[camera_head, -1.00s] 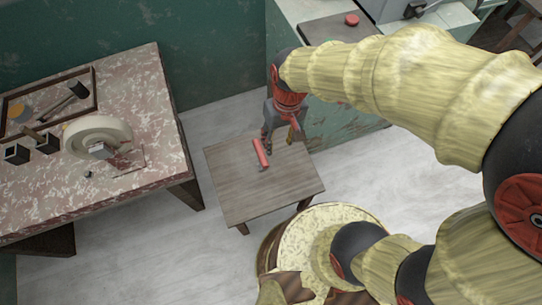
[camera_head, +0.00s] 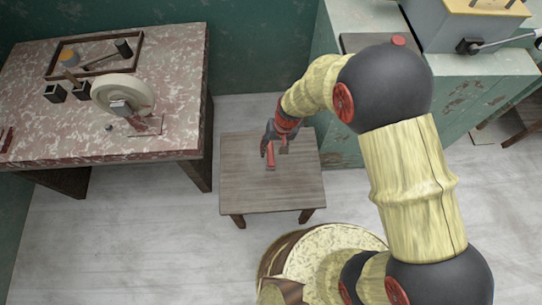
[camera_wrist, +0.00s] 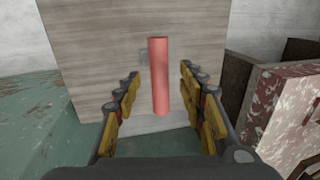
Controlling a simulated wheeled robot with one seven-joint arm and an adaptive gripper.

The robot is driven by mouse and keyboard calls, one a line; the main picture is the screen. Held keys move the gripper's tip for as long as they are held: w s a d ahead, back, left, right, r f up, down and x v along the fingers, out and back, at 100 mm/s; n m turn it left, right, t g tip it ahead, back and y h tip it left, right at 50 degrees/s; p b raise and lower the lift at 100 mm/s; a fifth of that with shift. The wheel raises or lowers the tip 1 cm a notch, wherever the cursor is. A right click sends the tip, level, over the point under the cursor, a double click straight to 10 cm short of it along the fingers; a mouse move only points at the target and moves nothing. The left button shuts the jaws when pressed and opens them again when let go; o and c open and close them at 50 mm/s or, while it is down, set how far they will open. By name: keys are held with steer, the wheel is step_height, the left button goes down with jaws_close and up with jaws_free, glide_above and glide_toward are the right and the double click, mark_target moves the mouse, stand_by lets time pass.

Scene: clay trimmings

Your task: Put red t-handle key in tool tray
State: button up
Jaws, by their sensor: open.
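The red t-handle key (camera_head: 270,158) lies on a small wooden table (camera_head: 245,190). In the wrist view its red handle (camera_wrist: 158,60) runs between my two fingers, with a small grey part at its left side. My gripper (camera_head: 275,148) is open at the key, over the back of the table; the wrist view also shows my gripper (camera_wrist: 158,84) with a gap on both sides of the handle. I cannot tell how far above it the fingertips are. The tool tray (camera_head: 100,38), a dark wooden frame, lies on the workbench at the back left.
The workbench (camera_head: 180,70) also carries a round pale wheel (camera_head: 135,92) and dark blocks (camera_head: 55,94). A hammer (camera_head: 105,54) lies in the tray. A green cabinet (camera_head: 345,145) stands right of the table. A round pale-topped object (camera_head: 320,252) stands in front.

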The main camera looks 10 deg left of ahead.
mark_target(271, 152)
steer(key=f+b, duration=0.1)
steer(key=f, duration=0.1)
steer(key=a+f, duration=0.1)
steer(key=f, duration=0.1)
steer(key=shift+w+f+b, duration=0.1)
steer(key=shift+f+b, duration=0.2)
steer(key=shift+b, duration=0.1)
steer(key=shift+c, duration=0.8)
jaws_close()
